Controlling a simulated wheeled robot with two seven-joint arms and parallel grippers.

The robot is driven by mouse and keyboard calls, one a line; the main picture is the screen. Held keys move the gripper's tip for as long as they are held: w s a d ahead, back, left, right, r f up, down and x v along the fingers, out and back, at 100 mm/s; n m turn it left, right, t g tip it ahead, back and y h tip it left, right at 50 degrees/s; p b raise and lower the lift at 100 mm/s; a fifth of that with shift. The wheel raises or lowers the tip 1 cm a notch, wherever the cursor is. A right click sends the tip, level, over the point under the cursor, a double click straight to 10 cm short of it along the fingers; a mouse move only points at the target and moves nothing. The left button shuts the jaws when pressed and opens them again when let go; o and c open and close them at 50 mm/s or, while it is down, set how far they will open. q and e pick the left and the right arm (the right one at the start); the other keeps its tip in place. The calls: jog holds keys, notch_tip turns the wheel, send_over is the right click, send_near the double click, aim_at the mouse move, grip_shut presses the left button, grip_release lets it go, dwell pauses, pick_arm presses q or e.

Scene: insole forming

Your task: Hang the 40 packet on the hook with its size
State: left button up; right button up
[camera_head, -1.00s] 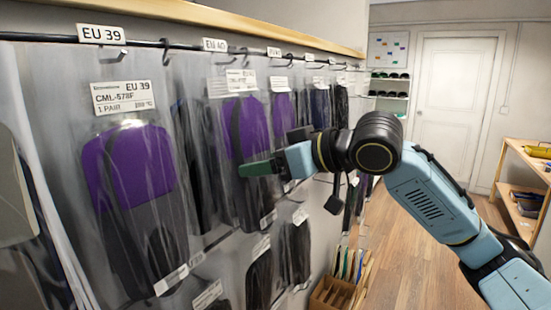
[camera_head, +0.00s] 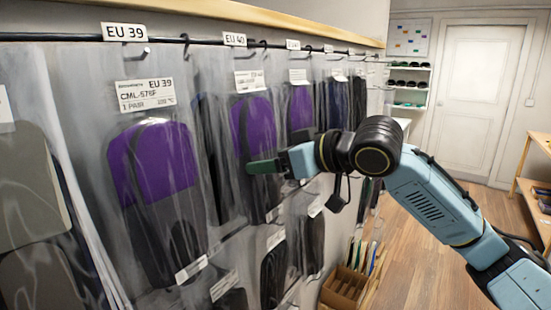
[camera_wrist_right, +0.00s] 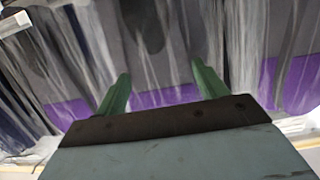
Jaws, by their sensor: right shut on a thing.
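The 40 packet (camera_head: 252,120), a clear bag with purple and dark insoles and a white label, is at the rail below the EU 40 tag (camera_head: 234,39). Its label print is too small to read, and I cannot tell whether its top is on the hook (camera_head: 263,45). My right gripper (camera_head: 262,167) is at the packet's front, its green fingers shut on it. In the right wrist view, the two fingers (camera_wrist_right: 160,75) stand apart against the clear film, with purple (camera_wrist_right: 160,97) between them. My left gripper is not in view.
An EU 39 packet (camera_head: 154,170) hangs to the left under its EU 39 tag (camera_head: 125,31). More packets (camera_head: 301,105) hang close on the right, and a lower row (camera_head: 275,265) hangs beneath. A wooden box (camera_head: 343,288) stands on the floor. Open floor lies to the right.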

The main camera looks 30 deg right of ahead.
dwell(0.7)
jog(key=o, duration=1.1)
jog(key=shift+f, duration=0.1)
jog(key=b+v, duration=0.4)
jog(key=v, duration=0.9)
jog(key=shift+s+b, duration=0.15)
jog(key=shift+b, duration=0.15)
